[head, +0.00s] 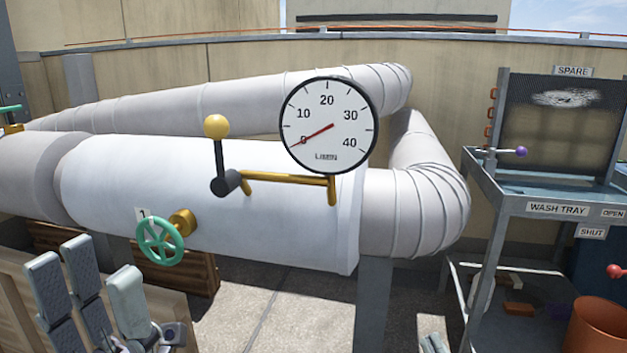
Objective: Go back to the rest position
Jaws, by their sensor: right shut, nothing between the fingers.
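My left gripper (95,272) is at the bottom left, in front of a wooden box. Its grey fingers point up and stand apart, with nothing seen between them. It is below and left of the green handwheel (160,241) and does not appear to touch it. My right gripper (433,343) shows only as grey fingertips at the bottom edge, close together and empty. They are left of the wash tray stand, and the rest of that gripper is out of frame.
A large white pipe (220,215) crosses the middle, with a round gauge (327,110) and a yellow-knobbed lever (216,128). The wash tray stand (530,183) is at the right, above a terracotta pot (597,328). Bare floor (300,310) lies between the grippers.

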